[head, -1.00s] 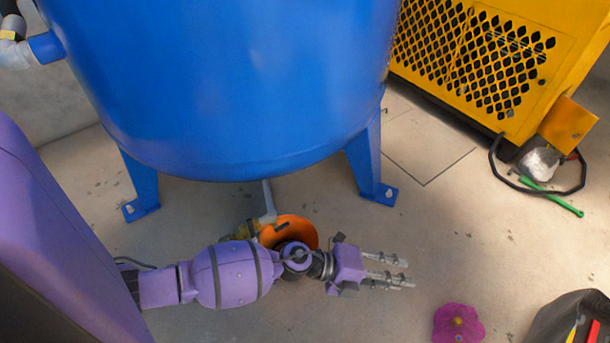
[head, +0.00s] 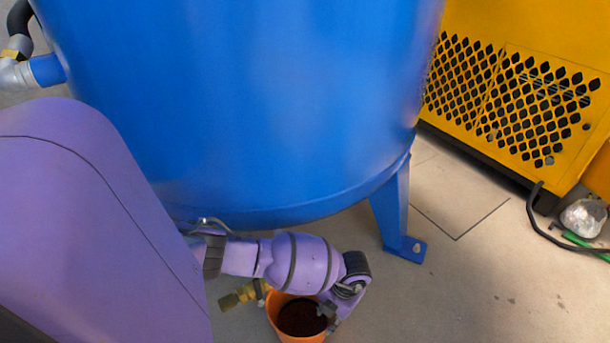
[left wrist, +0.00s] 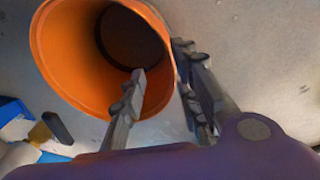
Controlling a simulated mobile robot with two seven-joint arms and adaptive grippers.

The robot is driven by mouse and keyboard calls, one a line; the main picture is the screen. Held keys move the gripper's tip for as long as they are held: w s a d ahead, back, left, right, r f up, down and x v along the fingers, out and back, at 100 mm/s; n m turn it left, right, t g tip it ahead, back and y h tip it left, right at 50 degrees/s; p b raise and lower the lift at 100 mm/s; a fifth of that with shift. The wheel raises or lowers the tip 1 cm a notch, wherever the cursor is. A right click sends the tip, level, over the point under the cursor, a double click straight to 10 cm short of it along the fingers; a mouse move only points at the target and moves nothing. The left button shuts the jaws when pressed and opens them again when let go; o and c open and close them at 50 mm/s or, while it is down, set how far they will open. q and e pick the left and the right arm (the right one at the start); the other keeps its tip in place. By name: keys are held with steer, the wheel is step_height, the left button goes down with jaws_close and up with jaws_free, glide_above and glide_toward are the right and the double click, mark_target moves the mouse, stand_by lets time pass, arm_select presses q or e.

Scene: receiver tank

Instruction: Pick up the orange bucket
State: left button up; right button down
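The orange bucket (head: 276,308) stands at the bottom of the head view, in front of the blue tank, with a dark inside. My left forearm hides part of its rim. My left gripper (head: 326,311) is at its right side, pointing down. In the left wrist view the bucket (left wrist: 72,55) shows its open mouth. My left gripper (left wrist: 163,65) is open there, with one finger inside the mouth and the other outside, the bucket's wall between them. I cannot tell whether either finger touches the wall. My right gripper is not in view.
The large blue tank (head: 250,110) stands over the bucket, its leg (head: 393,215) to the right. A brass valve (head: 238,296) is just left of the bucket. A yellow machine (head: 520,90) with a black cable (head: 545,228) stands at the right. The floor (head: 480,290) between is mostly clear.

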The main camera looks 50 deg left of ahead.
mark_target(327, 326)
arm_select(q)
steer(key=shift+s+f+b, duration=0.2)
steer(key=shift+f+b, duration=0.25)
steer(key=shift+f, duration=0.75)
step_height(327, 326, down, 4)
steer(key=b, duration=0.2)
steer(key=shift+d+f+b, duration=0.1)
steer(key=shift+f+b, duration=0.1)
steer(key=shift+b, duration=0.2)
steer(key=shift+f, duration=0.4)
steer(key=shift+r, duration=0.1)
steer(key=shift+c, duration=0.2)
jaws_close()
steer(key=shift+a, duration=0.2)
